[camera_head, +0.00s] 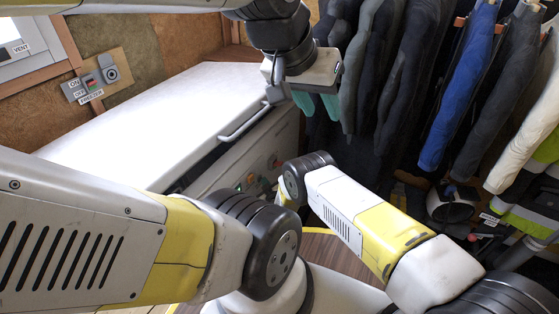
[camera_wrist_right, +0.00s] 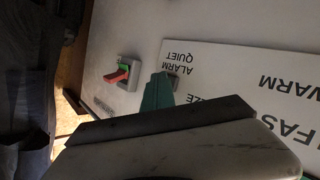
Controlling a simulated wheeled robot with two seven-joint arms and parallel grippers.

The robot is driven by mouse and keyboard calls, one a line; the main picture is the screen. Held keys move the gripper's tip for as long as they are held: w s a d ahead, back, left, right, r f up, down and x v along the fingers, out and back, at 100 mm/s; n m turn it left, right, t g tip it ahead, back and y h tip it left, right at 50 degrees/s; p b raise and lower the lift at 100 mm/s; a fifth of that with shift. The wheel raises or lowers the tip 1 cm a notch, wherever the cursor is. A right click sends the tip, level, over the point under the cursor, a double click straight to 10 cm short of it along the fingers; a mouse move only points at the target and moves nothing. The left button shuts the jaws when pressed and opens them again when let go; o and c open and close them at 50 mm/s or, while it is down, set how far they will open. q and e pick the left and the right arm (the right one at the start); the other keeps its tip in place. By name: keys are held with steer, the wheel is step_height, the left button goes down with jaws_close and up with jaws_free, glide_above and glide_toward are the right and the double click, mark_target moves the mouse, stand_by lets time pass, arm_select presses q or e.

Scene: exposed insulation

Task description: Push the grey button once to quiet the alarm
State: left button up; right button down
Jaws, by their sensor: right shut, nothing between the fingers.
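In the right wrist view, the small grey button (camera_wrist_right: 173,81) sits by the upside-down ALARM QUIET label, partly hidden by my fingertip. My right gripper (camera_wrist_right: 158,92) is shut and empty, its green fingertips at the button's left edge. I cannot tell whether they touch it. In the head view my right gripper is hidden behind my arm near the freezer's front panel (camera_head: 222,170). My left gripper (camera_head: 318,105) is open and empty, its green fingers apart, right of the freezer's handle.
A red rocker switch (camera_wrist_right: 117,75) in a grey housing is left of the button. The white chest freezer (camera_head: 150,105) has a protruding handle (camera_head: 245,122). Hanging clothes (camera_head: 455,85) crowd the right. A wall switch box (camera_head: 90,83) is at the left.

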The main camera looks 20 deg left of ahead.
steer(key=shift+a, duration=0.15)
stand_by(0.3)
steer(key=shift+d, duration=1.05)
steer(key=shift+d, duration=0.1)
steer(key=shift+s+d, duration=0.15)
steer(key=shift+d, duration=1.05)
steer(key=shift+s+d, duration=0.1)
steer(key=shift+d, duration=1.1)
